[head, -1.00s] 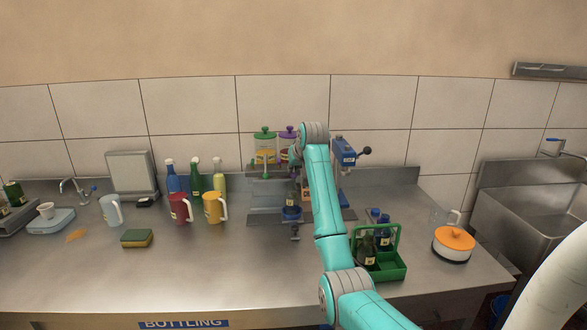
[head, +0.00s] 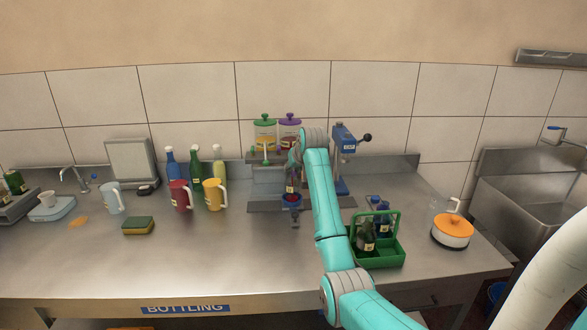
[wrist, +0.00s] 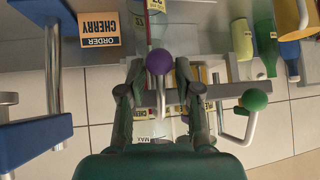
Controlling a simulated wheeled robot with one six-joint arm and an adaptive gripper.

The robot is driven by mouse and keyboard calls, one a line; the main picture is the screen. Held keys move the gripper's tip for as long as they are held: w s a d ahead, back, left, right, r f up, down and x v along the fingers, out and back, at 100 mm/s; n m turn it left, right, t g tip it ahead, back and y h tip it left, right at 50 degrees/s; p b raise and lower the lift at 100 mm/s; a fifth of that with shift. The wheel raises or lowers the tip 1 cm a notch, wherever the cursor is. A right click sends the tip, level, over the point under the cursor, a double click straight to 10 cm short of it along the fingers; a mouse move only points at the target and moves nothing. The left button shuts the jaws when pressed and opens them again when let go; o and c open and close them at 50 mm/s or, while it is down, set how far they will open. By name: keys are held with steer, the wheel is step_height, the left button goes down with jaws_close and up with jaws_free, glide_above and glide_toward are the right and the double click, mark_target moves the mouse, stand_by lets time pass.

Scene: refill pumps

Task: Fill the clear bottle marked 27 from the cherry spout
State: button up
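Dark red shows low in the bottle. In the wrist view a label at the top edge, on what looks like this bottle (wrist: 156,6), seems to read 27. A purple lever knob (wrist: 158,62) sits between the fingers of my gripper (wrist: 158,80). The fingers are apart, with a gap seen on each side of the knob; contact is unclear. A CHERRY label shows behind the right finger.
A green-lidded dispenser (head: 265,133) and its green knob (wrist: 254,99) are close beside. A blue lever press (head: 344,140) stands to the right. A green carrier (head: 378,250) with bottles is in front. An order card (wrist: 99,28) reads CHERRY. The front middle counter is clear.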

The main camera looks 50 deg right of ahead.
steer(key=shift+r, duration=0.15)
steer(key=v, duration=1.1)
steer(key=shift+s+a+r, duration=0.2)
steer(key=shift+s+r, duration=0.05)
steer(key=shift+s, duration=0.1)
